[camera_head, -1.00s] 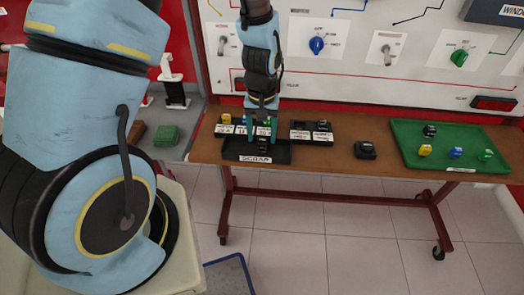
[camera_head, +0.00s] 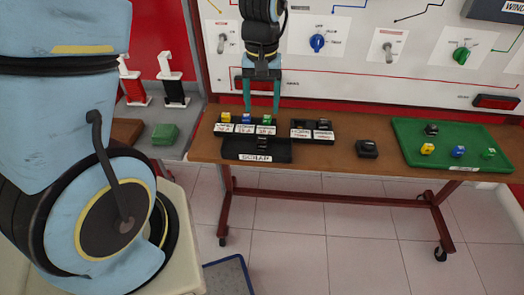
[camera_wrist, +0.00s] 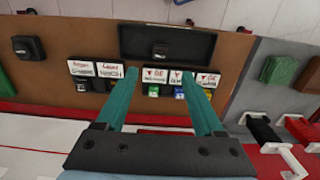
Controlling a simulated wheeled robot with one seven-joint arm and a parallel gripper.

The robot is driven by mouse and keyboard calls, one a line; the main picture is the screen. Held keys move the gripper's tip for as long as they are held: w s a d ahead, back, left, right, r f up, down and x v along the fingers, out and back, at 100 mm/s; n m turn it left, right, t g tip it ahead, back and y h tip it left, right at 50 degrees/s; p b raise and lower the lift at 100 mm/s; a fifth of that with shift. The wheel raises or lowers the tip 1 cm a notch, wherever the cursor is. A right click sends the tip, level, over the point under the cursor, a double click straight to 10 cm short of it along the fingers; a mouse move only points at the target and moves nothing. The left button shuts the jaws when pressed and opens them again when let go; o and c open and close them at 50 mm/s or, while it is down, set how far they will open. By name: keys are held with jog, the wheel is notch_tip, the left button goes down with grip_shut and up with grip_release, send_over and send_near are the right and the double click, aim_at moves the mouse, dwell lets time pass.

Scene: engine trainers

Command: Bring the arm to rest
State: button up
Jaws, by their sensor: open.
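My gripper (camera_head: 262,97) is open and empty, with two teal fingers pointing down above the labelled bins at the back left of the brown table. It also shows in the wrist view (camera_wrist: 166,105), its fingers spread apart. Below it, the black tray (camera_head: 232,150) with a white front label holds a small black block (camera_head: 263,143). The fingers are clear of the tray and of the block. The tray also shows in the wrist view (camera_wrist: 196,46).
Behind the tray, small bins hold yellow (camera_head: 225,117), blue (camera_head: 246,118) and green (camera_head: 267,119) blocks. A dark block (camera_head: 367,149) stands alone on the table (camera_head: 350,178). A green tray (camera_head: 480,134) with several blocks lies at right. The upright panel (camera_head: 350,73) stands close behind.

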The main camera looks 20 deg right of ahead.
jog(key=shift+r, duration=0.55)
jog(key=a+r+n, duration=0.2)
jog(key=a, duration=1)
jog(key=w+a+r+n+t, duration=0.1)
jog(key=a+r, duration=0.2)
jog(key=a, duration=1)
jog(key=shift+w+r+n+t, duration=0.15)
jog(key=shift+w+n+t, duration=0.15)
jog(key=shift+n, duration=0.1)
